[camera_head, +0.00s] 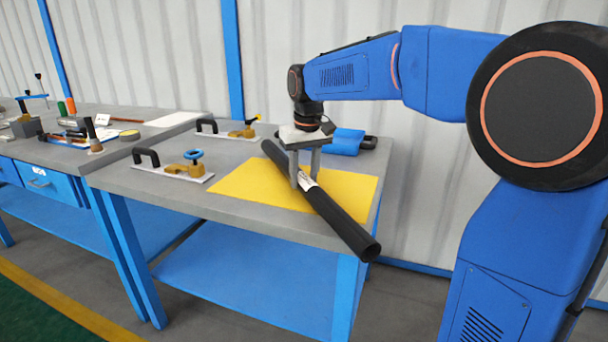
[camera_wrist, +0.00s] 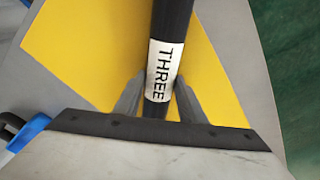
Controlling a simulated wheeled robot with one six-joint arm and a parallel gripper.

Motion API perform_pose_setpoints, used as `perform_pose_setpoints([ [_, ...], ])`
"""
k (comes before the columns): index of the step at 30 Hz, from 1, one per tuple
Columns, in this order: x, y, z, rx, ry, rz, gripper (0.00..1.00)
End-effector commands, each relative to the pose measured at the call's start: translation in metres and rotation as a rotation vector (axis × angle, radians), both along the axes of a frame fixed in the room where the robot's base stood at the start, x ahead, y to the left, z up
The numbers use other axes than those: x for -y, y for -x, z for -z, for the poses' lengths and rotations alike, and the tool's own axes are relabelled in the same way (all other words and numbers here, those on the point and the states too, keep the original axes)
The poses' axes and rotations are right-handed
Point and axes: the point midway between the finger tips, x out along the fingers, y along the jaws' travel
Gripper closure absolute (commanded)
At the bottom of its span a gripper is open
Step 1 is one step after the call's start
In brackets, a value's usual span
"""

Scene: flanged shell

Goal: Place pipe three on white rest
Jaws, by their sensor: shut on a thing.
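Pipe three (camera_head: 343,225) is a long black pipe with a white label. It lies diagonally across the yellow sheet (camera_head: 240,187) on the grey table, and its near end sticks out past the front edge. My gripper (camera_head: 304,184) points down and is shut on the pipe near its middle. In the wrist view the fingers (camera_wrist: 157,92) are on both sides of the pipe (camera_wrist: 172,18), at the label reading THREE. I cannot tell whether the pipe touches the sheet. Two fixtures with white base plates, one nearer (camera_head: 172,174) and one farther (camera_head: 222,134), stand left of the sheet; I cannot tell which is the white rest.
A blue object (camera_head: 347,141) with a dark part lies at the table's back right, behind my gripper. A second bench (camera_head: 60,150) at the left holds several tools and a white sheet (camera_head: 175,119). Bare grey table (camera_head: 125,180) shows at the left front corner.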

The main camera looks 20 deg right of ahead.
Motion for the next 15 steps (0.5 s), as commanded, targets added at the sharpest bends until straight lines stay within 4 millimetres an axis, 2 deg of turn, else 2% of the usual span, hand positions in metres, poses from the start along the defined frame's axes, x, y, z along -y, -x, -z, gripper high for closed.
perform_pose_setpoints([
  [2, 0.0000, -0.0001, 0.0004, 0.002, 0.000, 0.000, 1.00],
  [3, 0.0000, 0.0001, 0.0014, 0.000, 0.000, 0.000, 0.54],
  [4, 0.0000, 0.0000, 0.0013, 0.000, 0.000, 0.000, 0.47],
  [15, 0.0000, 0.0000, -0.0015, 0.000, 0.000, 0.000, 0.45],
])
